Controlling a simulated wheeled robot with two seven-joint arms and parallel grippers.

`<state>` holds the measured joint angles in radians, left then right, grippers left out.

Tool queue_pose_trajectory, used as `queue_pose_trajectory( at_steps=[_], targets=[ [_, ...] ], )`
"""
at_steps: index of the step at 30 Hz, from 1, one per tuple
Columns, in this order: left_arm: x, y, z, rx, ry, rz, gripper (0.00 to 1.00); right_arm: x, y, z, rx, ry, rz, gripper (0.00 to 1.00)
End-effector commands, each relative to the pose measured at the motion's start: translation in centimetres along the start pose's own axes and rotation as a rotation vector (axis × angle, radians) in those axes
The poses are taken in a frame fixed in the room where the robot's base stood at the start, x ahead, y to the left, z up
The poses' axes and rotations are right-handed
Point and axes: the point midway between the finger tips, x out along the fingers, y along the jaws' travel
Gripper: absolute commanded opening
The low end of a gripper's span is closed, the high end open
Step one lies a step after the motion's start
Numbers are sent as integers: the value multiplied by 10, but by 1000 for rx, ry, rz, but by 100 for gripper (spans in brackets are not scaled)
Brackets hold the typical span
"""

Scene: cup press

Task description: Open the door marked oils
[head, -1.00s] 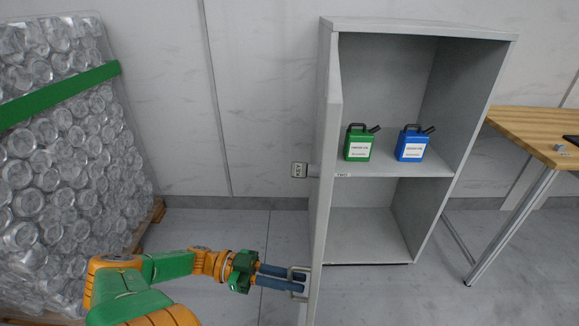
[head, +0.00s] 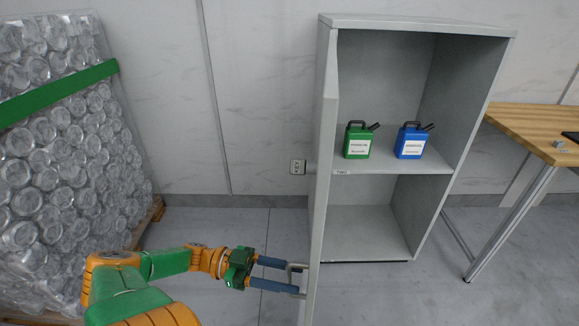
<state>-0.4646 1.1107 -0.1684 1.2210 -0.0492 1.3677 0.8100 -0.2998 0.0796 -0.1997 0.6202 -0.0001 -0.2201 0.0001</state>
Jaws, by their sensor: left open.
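The grey cabinet door (head: 322,160) stands swung open on the left side of the cabinet (head: 420,24), seen nearly edge-on. No oils marking can be read on it. Its metal handle (head: 304,284) is low on the door's left face. My left gripper (head: 293,277) is open, its two blue fingers apart at the handle, with the tips close to it. Whether they touch it I cannot tell. A green can (head: 357,141) and a blue can (head: 411,141) stand on the cabinet's middle shelf. My right gripper is not in view.
A stack of wrapped clear jars (head: 60,170) with a green band is at the left. A wooden table (head: 530,125) stands at the right. Floor (head: 230,225) between jars and door is clear.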

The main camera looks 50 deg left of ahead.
Motion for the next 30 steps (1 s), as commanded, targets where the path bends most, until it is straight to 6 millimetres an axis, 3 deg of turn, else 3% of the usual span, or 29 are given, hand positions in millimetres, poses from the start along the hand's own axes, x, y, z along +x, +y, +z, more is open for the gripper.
queue_pose_trajectory(
  at_steps=[9, 24, 26, 27, 29, 30],
  targets=[
    [-60, 0, 4, -1, -5, -2, 45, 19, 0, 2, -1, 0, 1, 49],
    [-65, -2, 3, 3, -7, -21, 45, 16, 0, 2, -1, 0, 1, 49],
    [-66, -11, 17, 15, -37, -117, 45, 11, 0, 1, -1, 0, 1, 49],
    [-69, -21, 36, 24, -82, -232, 45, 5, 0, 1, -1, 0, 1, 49],
    [-78, -36, 82, 22, -203, -454, 45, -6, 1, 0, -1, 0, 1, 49],
    [-86, -37, 121, -2, -319, -600, 45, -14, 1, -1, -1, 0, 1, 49]
  ],
)
